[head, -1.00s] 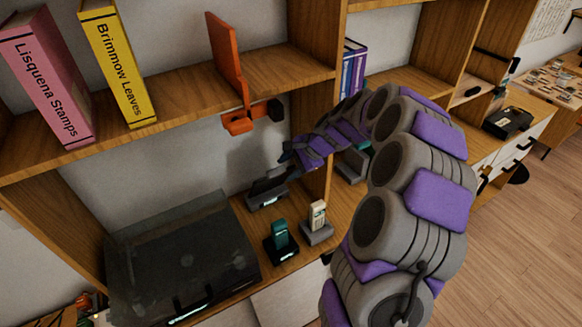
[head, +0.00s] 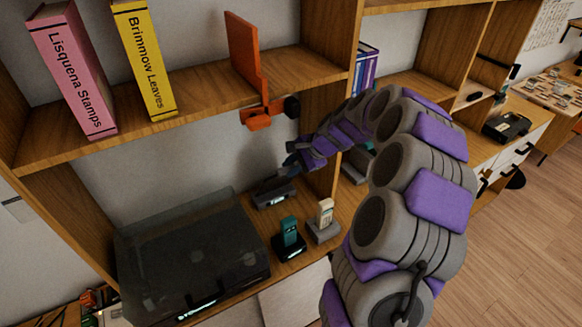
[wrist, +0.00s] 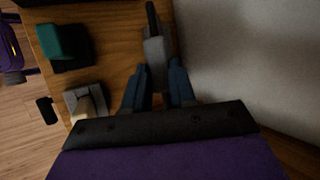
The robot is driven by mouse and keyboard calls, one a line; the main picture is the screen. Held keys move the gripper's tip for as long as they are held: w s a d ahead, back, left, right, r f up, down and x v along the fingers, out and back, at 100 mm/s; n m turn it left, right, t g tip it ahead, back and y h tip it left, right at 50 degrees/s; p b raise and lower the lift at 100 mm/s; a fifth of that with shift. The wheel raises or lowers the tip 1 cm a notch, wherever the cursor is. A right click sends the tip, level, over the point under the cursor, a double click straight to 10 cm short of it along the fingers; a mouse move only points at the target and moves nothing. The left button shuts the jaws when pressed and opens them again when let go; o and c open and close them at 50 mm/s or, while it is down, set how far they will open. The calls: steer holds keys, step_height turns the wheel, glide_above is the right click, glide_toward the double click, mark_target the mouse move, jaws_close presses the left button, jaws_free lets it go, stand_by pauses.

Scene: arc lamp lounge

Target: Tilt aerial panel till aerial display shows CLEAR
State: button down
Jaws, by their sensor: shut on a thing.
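A small grey unit with a dark tilted panel, which I take for the aerial (head: 274,190), stands on the lower shelf against the back wall. My gripper (head: 289,163) is at its upper right end in the head view. In the wrist view my gripper (wrist: 158,82) has its two blue-grey fingers closed around the near end of a grey piece (wrist: 157,50), which I take for part of the aerial panel. A thin dark part (wrist: 152,18) extends beyond it. I cannot make out any display text.
A teal handset (head: 290,232) and a cream handset (head: 325,214) stand in cradles just in front. A turntable with a dark lid (head: 190,255) fills the shelf to the left. An orange bracket (head: 257,118) hangs under the upper shelf, above my gripper.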

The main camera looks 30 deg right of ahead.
steer(key=shift+s+a, duration=0.1)
steer(key=shift+a, duration=0.15)
steer(key=shift+s+a+f+p, duration=0.15)
steer(key=shift+s+f+p, duration=0.35)
steer(key=shift+s+f, duration=0.6)
steer(key=shift+s+r, duration=0.15)
steer(key=c, duration=1.3)
jaws_free()
steer(key=shift+a, duration=0.15)
steer(key=o, duration=0.4)
steer(key=shift+a+r, duration=0.2)
steer(key=shift+a, duration=0.35)
steer(key=shift+p+v, duration=1.85)
steer(key=shift+v, duration=6.7)
steer(key=shift+d+r, duration=0.1)
